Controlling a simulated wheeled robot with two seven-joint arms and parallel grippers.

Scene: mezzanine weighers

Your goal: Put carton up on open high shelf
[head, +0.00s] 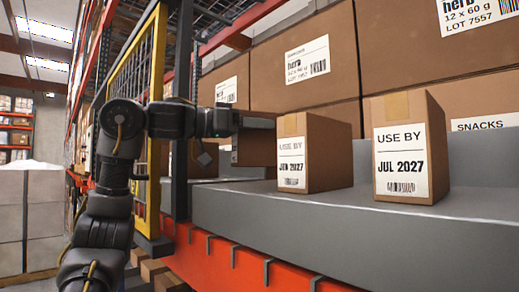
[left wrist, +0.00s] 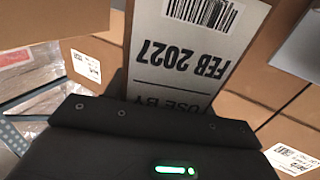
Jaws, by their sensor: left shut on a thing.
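My left gripper (head: 254,124) reaches in from the left over the grey shelf (head: 300,213). It is shut on a brown carton (head: 256,149), partly hidden behind the gripper and a neighbouring carton. In the left wrist view the carton's white label (left wrist: 195,45) reads USE BY FEB 2027, upside down in the picture. I cannot tell whether its base touches the shelf. To its right stand a carton with a 2027 label (head: 328,155), its month hard to read, and a JUL 2027 carton (head: 425,135), both upright. My right gripper is not in view.
A dark upright post (head: 182,50) and yellow mesh guard (head: 152,190) stand by my left arm. An orange beam (head: 215,262) runs below. Bare shelf lies in front of the cartons.

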